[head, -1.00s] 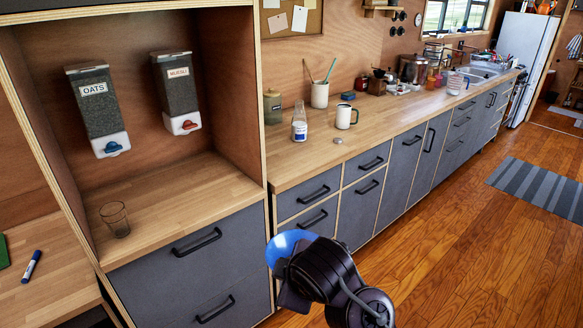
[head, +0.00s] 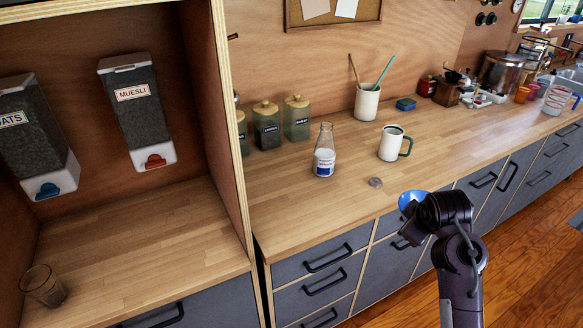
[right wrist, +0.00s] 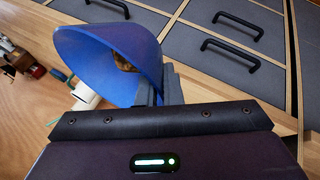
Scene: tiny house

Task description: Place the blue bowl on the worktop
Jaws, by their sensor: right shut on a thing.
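The blue bowl (head: 409,201) is mostly hidden behind my right gripper (head: 425,212) in the head view, at the worktop's front edge. In the right wrist view the bowl (right wrist: 110,62) is tilted, and my right gripper (right wrist: 160,88) is shut on its rim. The wooden worktop (head: 300,205) runs from the cabinet to the far right. Whether the bowl is over or in front of the edge is hard to tell. My left gripper is not in view.
Jars (head: 266,126) and a utensil pot (head: 367,102) are at the back. The front left worktop is clear.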

